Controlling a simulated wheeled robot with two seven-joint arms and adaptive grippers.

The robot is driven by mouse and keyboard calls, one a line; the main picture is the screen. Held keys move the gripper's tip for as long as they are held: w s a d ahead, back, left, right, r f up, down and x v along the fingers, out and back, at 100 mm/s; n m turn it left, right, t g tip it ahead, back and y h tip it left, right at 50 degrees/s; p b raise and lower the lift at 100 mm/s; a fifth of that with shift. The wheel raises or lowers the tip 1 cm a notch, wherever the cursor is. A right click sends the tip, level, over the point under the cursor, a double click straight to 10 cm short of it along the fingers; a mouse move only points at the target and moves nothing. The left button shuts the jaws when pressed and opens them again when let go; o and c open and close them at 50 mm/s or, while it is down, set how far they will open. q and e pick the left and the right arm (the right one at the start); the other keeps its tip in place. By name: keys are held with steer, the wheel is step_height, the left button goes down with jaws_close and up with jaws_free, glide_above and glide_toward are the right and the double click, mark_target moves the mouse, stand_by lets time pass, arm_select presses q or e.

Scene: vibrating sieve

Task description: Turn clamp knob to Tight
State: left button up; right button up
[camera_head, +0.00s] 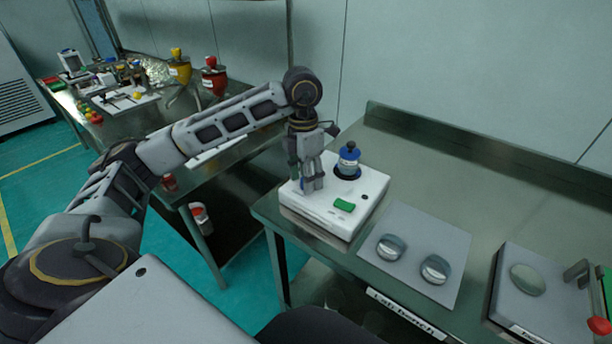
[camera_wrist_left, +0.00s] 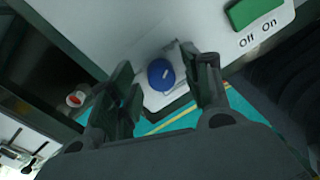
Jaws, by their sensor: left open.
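The white sieve machine (camera_head: 335,216) stands on the metal bench. In the left wrist view a round blue knob (camera_wrist_left: 161,74) with a white mark sits at the machine's edge; I take it to be the clamp knob. My left gripper (camera_head: 312,186) points down over the machine's left side. In the wrist view its two fingers (camera_wrist_left: 165,92) are open, one on each side of the blue knob; I cannot tell whether they touch it. In the head view the gripper mostly hides this knob. No "Tight" label is readable. My right gripper is not in view.
A blue-and-black sieve stack (camera_head: 348,163) stands on the machine right of the gripper. A green switch (camera_head: 344,204) lies in front, marked "Off On" in the wrist view. A grey mat (camera_head: 415,238) with two round metal dishes lies to the right. Another bench (camera_head: 215,178) stands left.

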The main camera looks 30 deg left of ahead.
arm_select(q)
step_height(320, 180, up, 12)
steer(key=shift+w+a, duration=0.2)
steer(key=shift+a, duration=0.15)
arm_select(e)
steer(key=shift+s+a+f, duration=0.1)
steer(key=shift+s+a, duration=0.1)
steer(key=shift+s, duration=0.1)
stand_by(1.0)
arm_select(q)
steer(key=shift+r, duration=0.1)
stand_by(0.7)
step_height(320, 180, up, 22)
steer(key=p, duration=2.1)
steer(key=shift+f+p, duration=0.2)
steer(key=shift+p, duration=0.15)
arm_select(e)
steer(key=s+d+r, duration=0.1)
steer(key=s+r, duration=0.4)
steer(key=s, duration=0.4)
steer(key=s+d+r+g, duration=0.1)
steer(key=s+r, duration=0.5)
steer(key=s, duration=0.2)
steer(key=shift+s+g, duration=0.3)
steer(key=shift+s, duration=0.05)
arm_select(q)
steer(key=shift+r, duration=0.15)
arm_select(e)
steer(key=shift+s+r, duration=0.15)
